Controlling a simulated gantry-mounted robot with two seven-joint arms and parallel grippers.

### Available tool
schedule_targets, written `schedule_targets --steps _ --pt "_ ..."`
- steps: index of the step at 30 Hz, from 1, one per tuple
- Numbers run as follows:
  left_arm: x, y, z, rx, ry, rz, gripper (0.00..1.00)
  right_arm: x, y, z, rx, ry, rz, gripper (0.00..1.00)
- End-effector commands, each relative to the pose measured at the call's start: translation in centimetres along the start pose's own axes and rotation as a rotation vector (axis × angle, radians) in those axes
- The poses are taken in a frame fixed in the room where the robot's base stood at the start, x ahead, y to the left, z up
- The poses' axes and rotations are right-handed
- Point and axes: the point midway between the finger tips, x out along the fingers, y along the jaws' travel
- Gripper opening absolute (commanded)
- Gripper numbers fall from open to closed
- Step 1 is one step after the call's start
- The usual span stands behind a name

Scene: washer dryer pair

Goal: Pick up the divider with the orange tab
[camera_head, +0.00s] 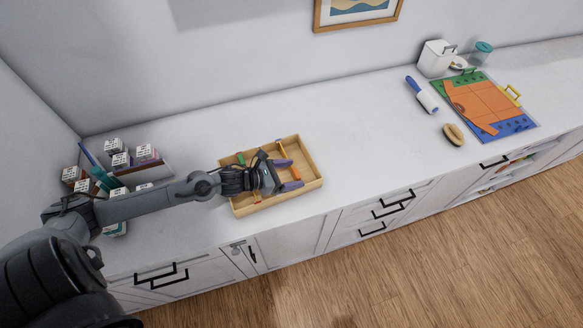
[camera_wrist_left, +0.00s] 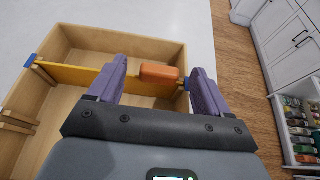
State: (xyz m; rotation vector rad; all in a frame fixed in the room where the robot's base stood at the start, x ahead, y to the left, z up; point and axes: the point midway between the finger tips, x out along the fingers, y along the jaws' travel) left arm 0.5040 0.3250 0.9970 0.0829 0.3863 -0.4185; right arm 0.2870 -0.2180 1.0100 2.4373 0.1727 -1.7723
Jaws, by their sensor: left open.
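The divider with the orange tab (camera_wrist_left: 159,73) is a thin yellow-orange board (camera_wrist_left: 75,77) with blue ends, spanning a wooden tray (camera_wrist_left: 130,42). In the head view the divider (camera_head: 282,150) shows partly beyond my gripper, inside the tray (camera_head: 310,165). My left gripper (camera_head: 289,174) is open over the tray. In the left wrist view its purple fingers (camera_wrist_left: 158,68) stand on either side of the orange tab, with a gap visible on the left. I cannot tell their exact height over the tab. My right gripper is not in view.
A green-tipped piece (camera_head: 240,158) shows in the tray's left part. A caddy of small boxes (camera_head: 145,154) stands at left near my arm. A lint roller (camera_head: 424,98), a brush (camera_head: 453,134) and a colourful mat (camera_head: 485,105) lie at right. The counter between is clear.

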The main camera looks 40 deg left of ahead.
Motion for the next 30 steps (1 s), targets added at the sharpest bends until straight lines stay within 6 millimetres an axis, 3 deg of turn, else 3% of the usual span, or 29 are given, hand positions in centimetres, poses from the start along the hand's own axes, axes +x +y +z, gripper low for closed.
schedule_targets --steps 8,19,30 --pt "0.11 -0.03 -0.03 0.001 0.001 -0.001 0.76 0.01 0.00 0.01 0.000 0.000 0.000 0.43" --pt "0.09 -0.02 -0.01 0.001 0.000 -0.001 0.19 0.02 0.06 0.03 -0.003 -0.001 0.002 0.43" --pt "-0.23 0.01 0.80 0.004 -0.001 -0.001 0.18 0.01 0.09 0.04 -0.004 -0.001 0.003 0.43"
